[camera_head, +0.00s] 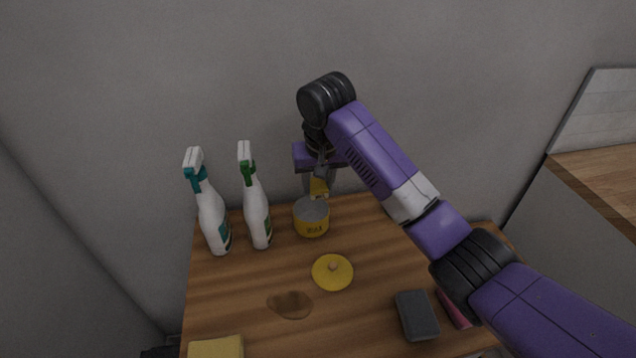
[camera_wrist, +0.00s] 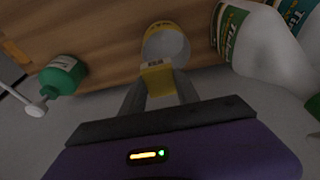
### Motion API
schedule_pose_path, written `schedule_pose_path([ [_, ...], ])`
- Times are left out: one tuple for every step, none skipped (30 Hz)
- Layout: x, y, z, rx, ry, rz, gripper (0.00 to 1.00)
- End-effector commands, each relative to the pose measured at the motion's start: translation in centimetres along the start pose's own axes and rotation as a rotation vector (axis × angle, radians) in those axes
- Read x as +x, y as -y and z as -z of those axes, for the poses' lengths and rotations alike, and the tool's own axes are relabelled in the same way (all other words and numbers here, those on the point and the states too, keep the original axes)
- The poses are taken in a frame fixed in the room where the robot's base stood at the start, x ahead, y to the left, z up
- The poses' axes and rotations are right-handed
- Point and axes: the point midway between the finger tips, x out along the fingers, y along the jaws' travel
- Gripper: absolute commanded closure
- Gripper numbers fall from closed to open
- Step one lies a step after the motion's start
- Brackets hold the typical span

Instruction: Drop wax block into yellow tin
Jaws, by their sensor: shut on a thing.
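The yellow tin (camera_head: 311,225) stands open and upright on the wooden counter, with dark lettering on its front. It also shows in the wrist view (camera_wrist: 152,36), its open mouth just beyond my fingers. My gripper (camera_head: 319,187) is above the tin's rear rim and shut on the yellow wax block (camera_wrist: 157,80). In the head view the block (camera_head: 319,186) appears just above the tin's mouth. I cannot tell whether its lower end is inside the rim. The tin's inside looks grey and empty where visible.
A yellow lid (camera_head: 332,271) and a brown spill (camera_head: 290,304) lie in front of the tin. Two white spray bottles (camera_head: 212,215) (camera_head: 257,213) stand to its left. A dark grey block (camera_head: 417,315) and yellow sponge (camera_head: 216,346) are nearer. A green bottle (camera_wrist: 63,75) shows in the wrist view.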

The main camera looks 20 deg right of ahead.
Motion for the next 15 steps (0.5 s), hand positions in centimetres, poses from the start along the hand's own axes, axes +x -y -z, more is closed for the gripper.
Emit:
schedule_pose_path([
  [0.29,-0.02,-0.05,0.000,-0.001,0.000,1.00],
  [0.30,-0.02,-0.06,0.000,-0.001,0.000,1.00],
  [0.28,-0.01,-0.05,0.000,-0.001,0.000,1.00],
  [0.25,-0.01,-0.05,0.000,-0.001,0.000,1.00],
  [0.23,-0.01,-0.04,0.000,-0.001,0.000,1.00],
  [0.19,-0.01,-0.04,0.000,-0.001,0.000,1.00],
  [0.19,-0.01,-0.04,0.000,-0.001,0.000,1.00],
  [0.18,-0.01,-0.03,0.000,-0.001,0.000,1.00],
  [0.18,-0.01,-0.03,0.000,-0.001,0.000,1.00],
  [0.18,-0.01,-0.03,0.000,-0.001,0.000,0.57],
  [0.18,-0.01,-0.04,0.000,-0.001,0.000,0.51],
  [0.18,-0.01,-0.04,0.000,-0.001,0.000,0.43],
  [0.19,-0.01,-0.04,0.000,-0.001,0.000,0.37],
  [0.19,0.00,-0.04,0.000,-0.001,0.000,0.37],
  [0.19,0.00,-0.04,0.000,-0.001,0.000,0.37],
])
